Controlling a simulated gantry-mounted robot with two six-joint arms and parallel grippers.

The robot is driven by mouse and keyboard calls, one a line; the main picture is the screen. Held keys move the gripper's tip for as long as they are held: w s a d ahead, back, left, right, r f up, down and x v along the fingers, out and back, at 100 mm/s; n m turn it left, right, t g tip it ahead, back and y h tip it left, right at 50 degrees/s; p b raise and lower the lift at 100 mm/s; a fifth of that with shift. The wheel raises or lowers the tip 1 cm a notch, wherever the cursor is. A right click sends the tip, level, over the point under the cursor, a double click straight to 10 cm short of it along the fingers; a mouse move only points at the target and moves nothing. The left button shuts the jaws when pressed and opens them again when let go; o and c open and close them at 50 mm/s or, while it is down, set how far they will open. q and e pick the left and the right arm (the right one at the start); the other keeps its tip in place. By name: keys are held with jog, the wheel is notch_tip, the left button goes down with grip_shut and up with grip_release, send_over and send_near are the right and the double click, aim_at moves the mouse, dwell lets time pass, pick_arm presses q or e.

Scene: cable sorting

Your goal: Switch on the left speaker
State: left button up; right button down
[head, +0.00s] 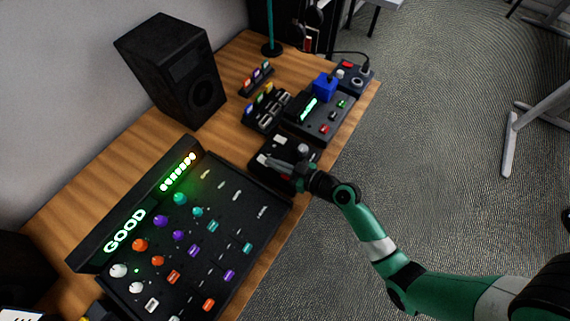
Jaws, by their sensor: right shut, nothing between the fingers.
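A tall black speaker (178,75) stands upright on the wooden table by the wall, at the upper left. A dark shape (22,265) at the lower left edge is cut off; it may be a second speaker. No power switch on either can be made out. My right gripper (264,160) is shut and empty, over a small black box (280,141) with a light button and a grey knob. I cannot tell whether it touches the box. The gripper is well apart from the upright speaker. My left gripper is out of view.
A large mixer (250,205) with coloured knobs and a lit "GOOD" display fills the table's front. Black boxes with buttons (325,125), a blue plug (324,86) and a cable plug box (356,78) stand farther back. Bare wood (90,190) shows by the wall.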

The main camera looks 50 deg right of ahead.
jog(key=shift+r+p, duration=0.2)
jog(key=shift+p, duration=0.15)
jog(key=r+p, duration=0.3)
jog(key=r, duration=0.1)
jog(key=shift+s+r+p, duration=0.2)
jog(key=shift+r+p, duration=0.15)
jog(key=shift+p, duration=0.05)
jog(key=s+d, duration=0.1)
jog(key=s, duration=0.9)
jog(key=shift+d, duration=0.4)
jog(key=shift+w, duration=0.1)
